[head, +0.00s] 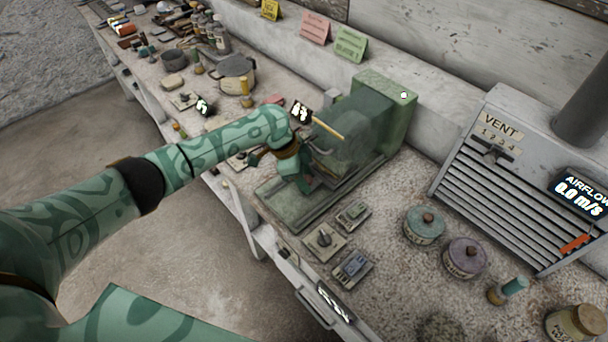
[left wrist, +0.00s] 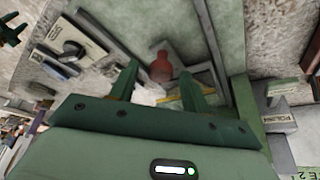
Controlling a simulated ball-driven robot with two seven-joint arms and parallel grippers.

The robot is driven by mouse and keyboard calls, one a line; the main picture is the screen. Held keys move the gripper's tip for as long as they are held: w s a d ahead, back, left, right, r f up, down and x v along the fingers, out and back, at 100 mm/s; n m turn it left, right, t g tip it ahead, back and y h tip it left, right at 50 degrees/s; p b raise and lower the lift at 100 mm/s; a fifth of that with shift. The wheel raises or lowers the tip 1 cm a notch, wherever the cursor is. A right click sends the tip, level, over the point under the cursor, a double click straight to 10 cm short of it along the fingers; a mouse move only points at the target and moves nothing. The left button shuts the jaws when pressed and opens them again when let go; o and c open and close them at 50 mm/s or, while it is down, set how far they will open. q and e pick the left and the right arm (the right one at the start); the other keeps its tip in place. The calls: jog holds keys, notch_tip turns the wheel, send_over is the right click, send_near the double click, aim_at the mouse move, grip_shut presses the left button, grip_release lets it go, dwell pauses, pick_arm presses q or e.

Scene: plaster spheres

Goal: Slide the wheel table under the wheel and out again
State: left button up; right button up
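The green wheel machine (head: 385,105) stands against the back wall in the head view. A rounded dark green part, which looks like the wheel or its cover, is at its front. The flat green wheel table (head: 285,205) lies low in front of it on rails; my arm partly covers it. My left gripper (head: 303,186) is over the table, pointing down. In the left wrist view, its two fingers (left wrist: 160,66) stand apart, with a reddish knob (left wrist: 161,70) showing between them. I see no clear contact with the knob.
Small control plates (head: 325,240) sit right of the table near the bench's front edge. Lidded jars (head: 425,225), a vent box (head: 500,165) and a cork-topped jar (head: 577,322) stand further right. A pot (head: 236,72) and tools crowd the left bench.

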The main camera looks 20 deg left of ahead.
pick_arm(q)
jog(key=p+v, duration=0.4)
jog(key=v, duration=1.2)
jog(key=shift+a, duration=0.15)
jog(key=shift+c, duration=0.2)
